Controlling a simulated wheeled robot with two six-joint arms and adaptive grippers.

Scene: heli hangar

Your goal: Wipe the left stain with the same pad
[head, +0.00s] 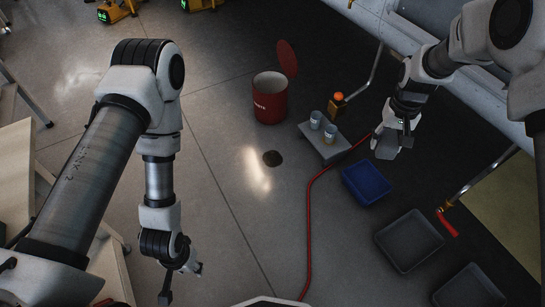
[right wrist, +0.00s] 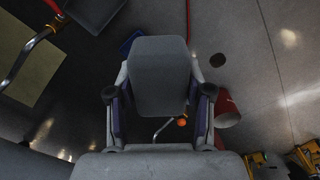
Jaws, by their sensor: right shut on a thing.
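My right gripper (head: 396,133) is shut on a grey pad (head: 387,147) and holds it in the air near the grey block with the cans. In the right wrist view the pad (right wrist: 160,78) fills the space between the two fingers. My left gripper (head: 182,284) hangs low at the left, its fingers apart and empty. No other stain is clear.
A red waste bin (head: 269,103) stands open. A grey block (head: 325,144) holds two cans. A blue tray (head: 366,184) and a dark tray (head: 409,240) lie on the floor. A red hose (head: 309,220) crosses it. The grey aircraft body (head: 415,35) is at upper right.

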